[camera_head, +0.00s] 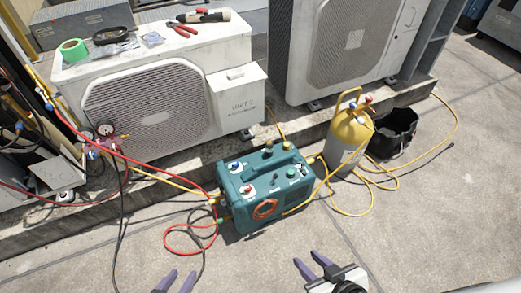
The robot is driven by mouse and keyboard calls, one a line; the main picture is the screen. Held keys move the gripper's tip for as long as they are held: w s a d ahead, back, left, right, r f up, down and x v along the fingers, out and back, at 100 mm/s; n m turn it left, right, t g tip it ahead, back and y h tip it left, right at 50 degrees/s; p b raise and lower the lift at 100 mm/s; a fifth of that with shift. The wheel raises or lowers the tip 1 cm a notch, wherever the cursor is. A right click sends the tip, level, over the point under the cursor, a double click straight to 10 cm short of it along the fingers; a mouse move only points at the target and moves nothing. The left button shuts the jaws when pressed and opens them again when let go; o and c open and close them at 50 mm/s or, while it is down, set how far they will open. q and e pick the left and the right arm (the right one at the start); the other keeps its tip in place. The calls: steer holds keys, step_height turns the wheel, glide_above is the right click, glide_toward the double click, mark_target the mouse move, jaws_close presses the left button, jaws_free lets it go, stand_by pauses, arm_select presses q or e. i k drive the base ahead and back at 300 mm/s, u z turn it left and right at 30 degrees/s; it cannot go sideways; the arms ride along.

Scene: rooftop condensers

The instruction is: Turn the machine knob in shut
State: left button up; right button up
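The teal machine (250,214) stands upright on the concrete floor in the middle of the head view. Its sloped top carries a handle, small knobs and an orange ring on the front. A blue knob (235,166) is at the top left and a green knob (291,172) at the right. The labels are too small to read, so I cannot tell which knob is "in" or how far any is turned. My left gripper (176,278) is open and empty at the bottom edge, below the machine. My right gripper (313,264) is open and empty, below and right of it.
Red and yellow hoses run from the gauge manifold (104,132) at the left to the machine. A yellow-topped cylinder (347,142) and a black bucket (394,134) stand to the right. White condensers (150,95) stand behind. The floor at the lower right is clear.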

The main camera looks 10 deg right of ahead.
mark_target(236, 164)
steer(key=i, duration=0.8)
steer(key=u, duration=0.85)
steer(key=i, duration=0.3)
steer(key=u, duration=0.3)
